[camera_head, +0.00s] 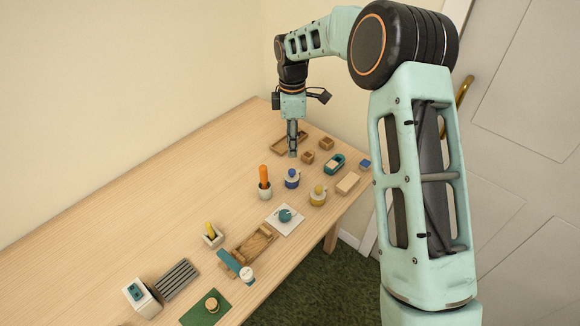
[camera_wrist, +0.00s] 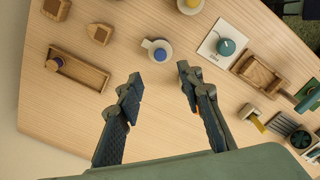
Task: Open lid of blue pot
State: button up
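The blue pot (camera_head: 292,180) is a small round pot standing upright on the wooden table. In the wrist view it shows from above as a pale round body with a blue top (camera_wrist: 160,54) and a small handle at its left. The lid appears to be on it. My gripper (camera_head: 293,153) points down above the table, behind the pot and apart from it. In the wrist view, my two fingers (camera_wrist: 158,75) are spread wide with nothing between them; the pot lies just beyond the fingertips.
A yellow-topped pot (camera_head: 317,196) stands close right of the blue pot. A pale cup (camera_head: 264,191) with an orange handle stands left. A wooden tray (camera_wrist: 85,75) and small wooden boxes (camera_head: 308,157) lie behind. The table's left is clear.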

aim_at(292, 171)
notch_tip(292, 171, down, 10)
dwell(0.4)
grip_shut()
